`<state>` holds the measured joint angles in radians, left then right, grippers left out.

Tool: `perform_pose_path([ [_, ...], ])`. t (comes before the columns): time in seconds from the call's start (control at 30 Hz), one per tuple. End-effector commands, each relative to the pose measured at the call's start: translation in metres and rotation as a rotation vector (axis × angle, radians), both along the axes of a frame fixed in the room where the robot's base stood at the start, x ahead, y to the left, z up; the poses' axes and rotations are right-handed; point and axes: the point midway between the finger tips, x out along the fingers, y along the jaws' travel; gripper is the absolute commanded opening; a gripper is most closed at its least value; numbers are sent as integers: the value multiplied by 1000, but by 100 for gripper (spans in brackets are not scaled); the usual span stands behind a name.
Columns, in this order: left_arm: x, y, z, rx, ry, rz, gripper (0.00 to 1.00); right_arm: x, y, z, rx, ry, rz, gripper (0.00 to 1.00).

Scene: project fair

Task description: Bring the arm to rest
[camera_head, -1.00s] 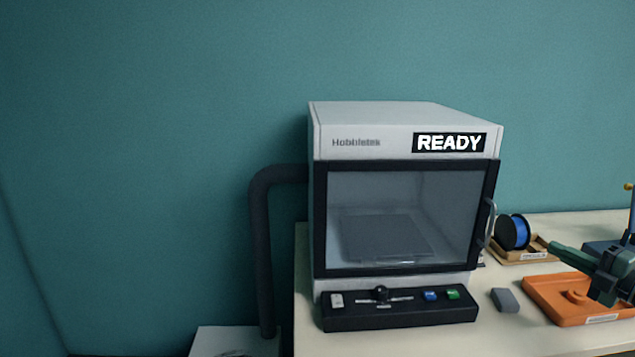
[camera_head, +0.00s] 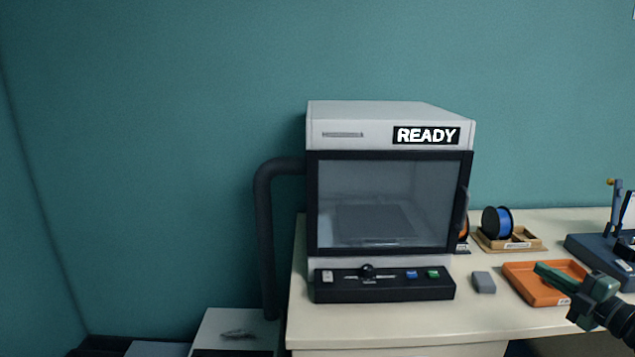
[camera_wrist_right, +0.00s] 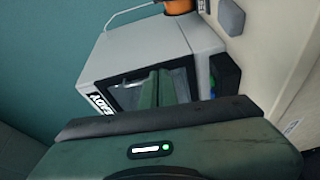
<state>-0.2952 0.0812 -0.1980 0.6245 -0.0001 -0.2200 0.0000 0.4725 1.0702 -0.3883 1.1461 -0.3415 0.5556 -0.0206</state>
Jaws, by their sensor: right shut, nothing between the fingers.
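My right gripper (camera_head: 545,274) is green and comes in from the lower right in the head view. It is shut and empty, above or in front of the orange tray (camera_head: 522,292); the exact height is hard to tell. In the right wrist view its green fingers (camera_wrist_right: 158,90) lie together in front of the white machine (camera_wrist_right: 150,40). My left gripper is not in view.
The machine (camera_head: 390,112) reads READY, its glass door shut, with a black control panel (camera_head: 385,289) in front. A grey block (camera_head: 483,283), a blue spool (camera_head: 497,222) in a wooden holder and a dark blue stand (camera_head: 590,247) are on the pale table (camera_head: 400,330).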

Motion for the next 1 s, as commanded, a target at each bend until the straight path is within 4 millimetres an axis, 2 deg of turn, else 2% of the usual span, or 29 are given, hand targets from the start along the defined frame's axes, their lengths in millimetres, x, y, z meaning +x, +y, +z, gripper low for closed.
perform_pose_path([
  [0.27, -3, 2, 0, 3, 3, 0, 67, 4, 72, -70, 176, 87, -99, 0],
  [0.37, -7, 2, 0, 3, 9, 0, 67, -6, 107, -105, 273, 152, -164, 0],
  [0.47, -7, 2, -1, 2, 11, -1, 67, -31, 148, -148, 400, 255, -262, 0],
  [0.57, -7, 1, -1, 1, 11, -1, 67, -71, 185, -190, 533, 393, -389, 0],
  [0.67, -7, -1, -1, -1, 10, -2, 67, -123, 217, -224, 651, 551, -524, 0],
  [0.7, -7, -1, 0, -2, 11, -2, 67, -147, 228, -236, 696, 620, -580, 0],
  [0.8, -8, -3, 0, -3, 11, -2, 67, -204, 250, -255, 780, 779, -704, 0],
  [0.9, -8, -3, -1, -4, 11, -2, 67, -250, 265, -264, 831, 904, -797, 0],
  [1.0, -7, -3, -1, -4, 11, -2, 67, -287, 275, -267, 864, 1000, -868, 0],
])
